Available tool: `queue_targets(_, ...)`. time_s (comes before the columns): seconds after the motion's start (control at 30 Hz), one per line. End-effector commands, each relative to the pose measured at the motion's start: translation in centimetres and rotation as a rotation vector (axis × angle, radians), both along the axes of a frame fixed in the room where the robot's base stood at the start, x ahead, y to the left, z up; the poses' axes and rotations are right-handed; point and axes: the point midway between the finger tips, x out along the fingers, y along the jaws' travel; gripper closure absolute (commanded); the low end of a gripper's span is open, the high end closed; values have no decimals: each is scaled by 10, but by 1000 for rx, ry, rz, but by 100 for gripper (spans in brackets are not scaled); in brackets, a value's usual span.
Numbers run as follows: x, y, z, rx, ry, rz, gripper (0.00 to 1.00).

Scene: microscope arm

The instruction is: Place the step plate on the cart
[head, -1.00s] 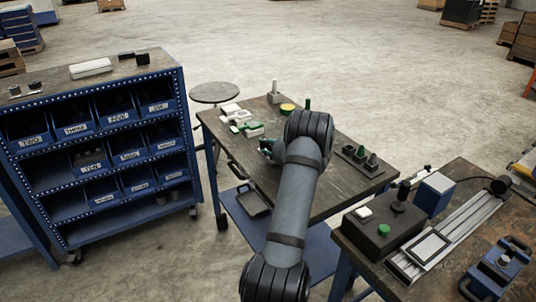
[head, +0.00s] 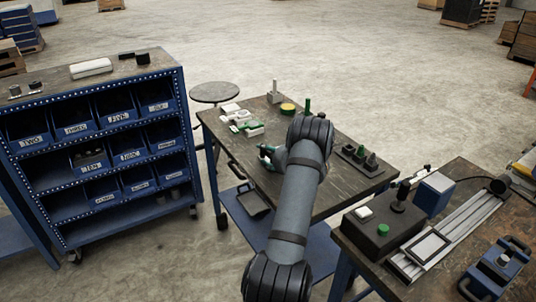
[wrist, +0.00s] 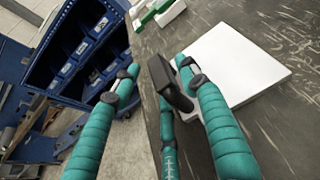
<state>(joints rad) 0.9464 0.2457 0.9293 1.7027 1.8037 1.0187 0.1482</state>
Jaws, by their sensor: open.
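A flat white square plate (wrist: 238,65), which looks like the step plate, lies on the dark worn tabletop in the wrist view. The arm appears to hide it in the head view. My gripper (head: 267,154) is over the left side of the middle table (head: 330,193), which has a blue lower shelf. I cannot tell whether this table or the wheeled blue bin rack (head: 188,135) is the cart.
White and green blocks (head: 241,122) lie on the table's far left part. A dark block with pegs (head: 360,158) is at its right. A round stool (head: 216,93) stands behind. The right bench (head: 350,246) is crowded. The rack top holds a white block (head: 91,67).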

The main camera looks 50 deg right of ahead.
Motion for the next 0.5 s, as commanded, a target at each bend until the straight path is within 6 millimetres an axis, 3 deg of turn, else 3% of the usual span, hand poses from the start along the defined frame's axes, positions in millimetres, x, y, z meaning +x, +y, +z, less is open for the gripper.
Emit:
queue_targets(0.23,-12,3,4,0,1,-2,56)
queue_targets(0.5,-59,22,25,-1,-1,-4,56)
